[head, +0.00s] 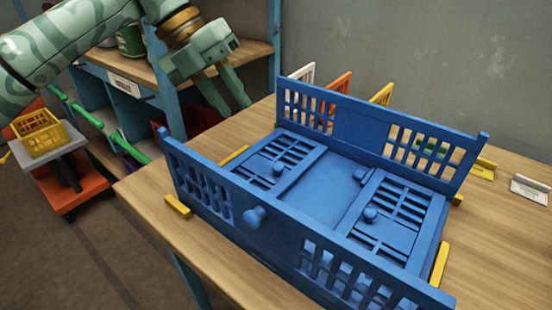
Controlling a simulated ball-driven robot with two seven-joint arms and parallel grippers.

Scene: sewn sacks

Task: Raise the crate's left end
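The blue crate (362,131) stands on the wooden table, with tall slatted walls along its near and far sides. Its left end (225,160) looks low, and it seems to rest flat. A round blue knob (255,216) sticks out of its near wall. Inside are slatted panels with small knobs. My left gripper (236,108) is open and empty, its fingers pointing down. In the picture it is just beyond the crate's left end, near the far left corner, and it seems apart from the crate. My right gripper is not in view.
Yellow strips (178,207) lie on the table (150,190) around the crate. White, orange and yellow upright racks (337,84) stand behind it. Small label cards (530,188) are at the right. A blue shelf unit (265,50) and a cart with a yellow basket (40,138) are at the left.

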